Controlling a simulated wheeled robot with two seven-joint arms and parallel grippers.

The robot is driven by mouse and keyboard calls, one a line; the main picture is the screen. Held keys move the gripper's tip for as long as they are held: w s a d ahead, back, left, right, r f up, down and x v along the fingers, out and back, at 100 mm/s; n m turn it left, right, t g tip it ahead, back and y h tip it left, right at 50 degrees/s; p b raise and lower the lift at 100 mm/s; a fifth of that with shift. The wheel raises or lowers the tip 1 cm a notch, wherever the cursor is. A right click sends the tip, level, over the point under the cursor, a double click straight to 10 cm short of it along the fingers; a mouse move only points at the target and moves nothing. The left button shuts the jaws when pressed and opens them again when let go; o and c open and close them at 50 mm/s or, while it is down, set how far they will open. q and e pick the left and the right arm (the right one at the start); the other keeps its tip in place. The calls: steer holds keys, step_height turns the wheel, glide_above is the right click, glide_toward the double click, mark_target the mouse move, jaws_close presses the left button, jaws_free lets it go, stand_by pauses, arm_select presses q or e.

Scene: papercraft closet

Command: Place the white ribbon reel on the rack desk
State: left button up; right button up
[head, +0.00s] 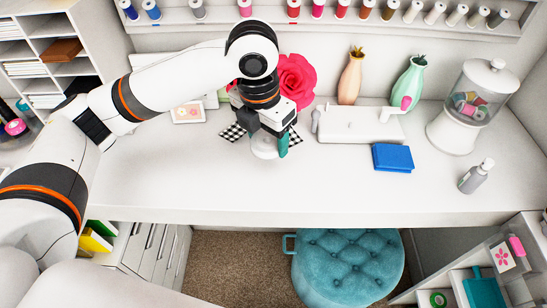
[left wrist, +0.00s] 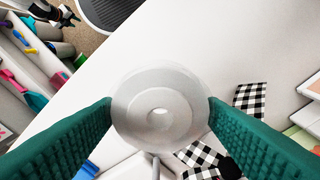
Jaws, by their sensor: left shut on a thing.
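The white ribbon reel (left wrist: 132,108) shows in the left wrist view as a pale round disc with a hub and a centre hole. It lies between the two teal fingers of my left gripper (left wrist: 160,112), which is shut on it. In the head view the reel (head: 263,151) shows below my left gripper (head: 268,147), over the white desk (head: 180,200). I cannot tell whether the reel touches the desk top. A white and black part that looks like my right gripper (left wrist: 62,14) shows at the top left of the left wrist view, too small to read.
Black-and-white checked cloth (head: 232,132) and a red flower (head: 296,80) are close to the left gripper. A white machine (head: 360,124), a blue folded item (head: 392,158), a glass jar (head: 470,102) and a bottle (head: 476,177) stand to the right. The desk's front left is clear.

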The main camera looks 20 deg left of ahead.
arm_select(q)
glide_above(268, 176)
steer(key=f, duration=0.5)
steer(key=shift+s+a, duration=0.1)
steer(key=shift+s, duration=0.3)
steer(key=shift+f, duration=0.35)
step_height(268, 176, down, 3)
steer(key=shift+w+f+p, duration=0.1)
steer(key=shift+w+p, duration=0.05)
steer(key=shift+p, duration=0.15)
steer(key=shift+f, duration=0.15)
arm_select(e)
steer(key=shift+s+d+r, duration=0.15)
steer(key=shift+s, duration=0.4)
steer(key=shift+s+d+r, duration=0.15)
steer(key=shift+s, duration=0.35)
arm_select(q)
steer(key=o, duration=1)
steer(key=shift+f, duration=0.1)
arm_select(e)
steer(key=shift+s, duration=0.35)
